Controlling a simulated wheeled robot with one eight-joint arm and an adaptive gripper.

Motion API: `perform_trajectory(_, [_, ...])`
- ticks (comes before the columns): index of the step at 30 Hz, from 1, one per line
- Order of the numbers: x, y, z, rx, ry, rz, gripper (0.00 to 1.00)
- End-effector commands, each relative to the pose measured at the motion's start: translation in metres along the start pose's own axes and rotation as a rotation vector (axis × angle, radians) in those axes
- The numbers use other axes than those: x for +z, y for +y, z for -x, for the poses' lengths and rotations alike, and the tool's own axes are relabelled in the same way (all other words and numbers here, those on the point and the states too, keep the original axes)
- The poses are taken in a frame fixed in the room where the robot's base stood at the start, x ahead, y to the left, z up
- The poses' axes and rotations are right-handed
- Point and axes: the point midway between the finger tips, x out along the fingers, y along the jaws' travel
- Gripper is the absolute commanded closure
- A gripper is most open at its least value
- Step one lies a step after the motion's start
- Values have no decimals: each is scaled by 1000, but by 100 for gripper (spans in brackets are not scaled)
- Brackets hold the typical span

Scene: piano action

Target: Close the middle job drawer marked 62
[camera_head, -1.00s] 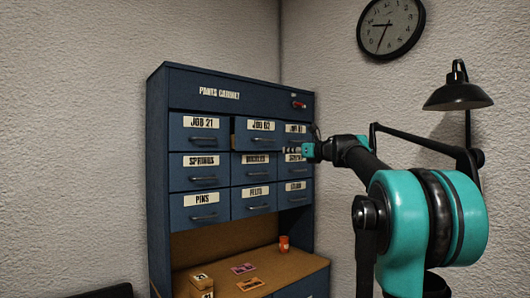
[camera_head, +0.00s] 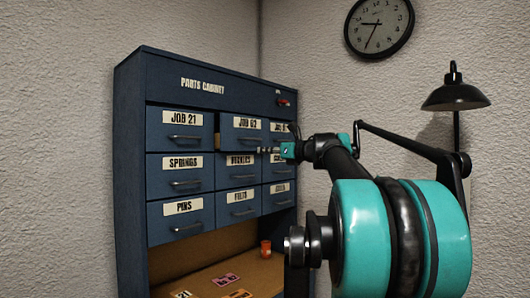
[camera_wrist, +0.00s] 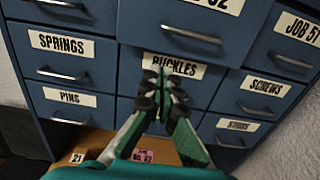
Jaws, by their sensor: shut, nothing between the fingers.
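The job drawer marked 62 (camera_head: 232,133) is the middle one in the top row of the blue parts cabinet (camera_head: 131,170). It stands partly out, with its pale side showing at the left edge. In the wrist view its front (camera_wrist: 150,22) overhangs the Buckles drawer below; its label is cut off at the top. My gripper (camera_head: 262,150) is shut and empty, near the drawer's lower right front. In the wrist view my gripper (camera_wrist: 161,72) is over the Buckles label, below the 62 drawer's handle (camera_wrist: 191,35). I cannot tell whether it touches anything.
The Job 21 drawer (camera_head: 168,138) is to the left and the Job 51 drawer (camera_wrist: 285,50) to the right; both look shut. Springs, Pins and other drawers sit below. An orange cup (camera_head: 265,248) and cards (camera_head: 226,280) lie on the cabinet's shelf. A lamp (camera_head: 455,97) stands right.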

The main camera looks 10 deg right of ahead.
Motion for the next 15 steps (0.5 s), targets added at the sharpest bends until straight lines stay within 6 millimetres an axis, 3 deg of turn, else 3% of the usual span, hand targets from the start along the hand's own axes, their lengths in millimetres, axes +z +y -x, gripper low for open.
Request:
perform_trajectory(9, [0,1,-64,3,0,0,100])
perform_trajectory(15, [0,0,-90,1,0,0,100])
